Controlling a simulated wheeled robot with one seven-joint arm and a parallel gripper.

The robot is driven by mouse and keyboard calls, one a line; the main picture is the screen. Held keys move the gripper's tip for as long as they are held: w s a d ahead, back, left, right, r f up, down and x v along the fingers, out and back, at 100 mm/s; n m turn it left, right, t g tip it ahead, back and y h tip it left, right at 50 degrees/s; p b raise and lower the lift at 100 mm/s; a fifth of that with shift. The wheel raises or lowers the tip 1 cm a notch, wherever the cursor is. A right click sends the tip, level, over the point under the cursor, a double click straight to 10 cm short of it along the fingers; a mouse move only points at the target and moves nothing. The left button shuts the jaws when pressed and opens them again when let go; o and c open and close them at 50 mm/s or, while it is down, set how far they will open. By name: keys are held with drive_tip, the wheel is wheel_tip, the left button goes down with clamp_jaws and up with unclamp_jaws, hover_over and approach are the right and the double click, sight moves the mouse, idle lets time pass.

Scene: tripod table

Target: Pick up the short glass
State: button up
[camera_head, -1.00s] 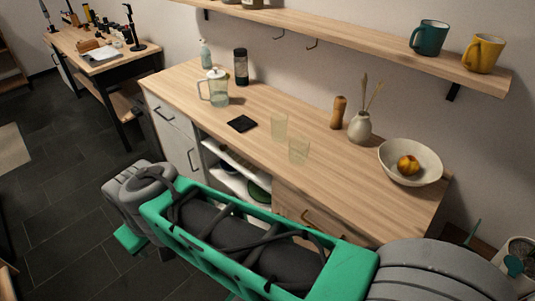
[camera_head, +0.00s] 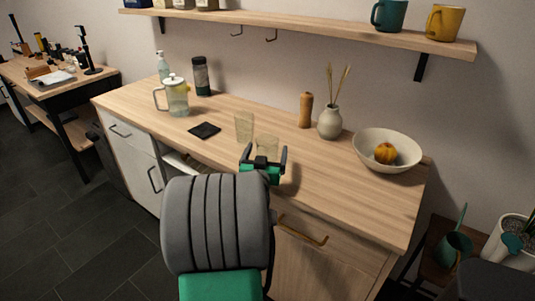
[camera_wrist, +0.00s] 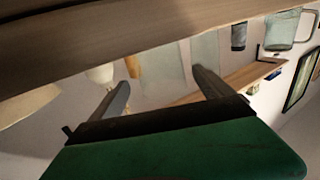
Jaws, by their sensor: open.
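The short glass (camera_head: 267,143) is clear, faintly tinted and stands upright on the wooden counter (camera_head: 340,187). A taller clear glass (camera_head: 244,124) stands just behind it to the left. My gripper (camera_head: 263,153) is open, its two fingers spread at the near side of the short glass and overlapping its lower part in the head view. In the wrist view, which looks upside down, the short glass (camera_wrist: 161,66) appears between the fingers of my gripper (camera_wrist: 159,77). The tall glass (camera_wrist: 205,48) is beside it, near the right finger. I cannot tell whether the fingers reach around the short glass.
A wooden mill (camera_head: 305,110), a vase (camera_head: 330,122) and a bowl (camera_head: 386,150) with an orange fruit stand to the right. A black coaster (camera_head: 204,131), a pitcher (camera_head: 177,97) and a dark jar (camera_head: 201,77) are to the left. A shelf (camera_head: 300,27) runs above.

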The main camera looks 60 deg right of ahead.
sight(269, 139)
drive_tip(key=x, duration=0.3)
drive_tip(key=shift+w+d, duration=0.2)
drive_tip(key=shift+d, duration=0.05)
drive_tip(key=shift+r, duration=0.1)
drive_tip(key=c, duration=1.7)
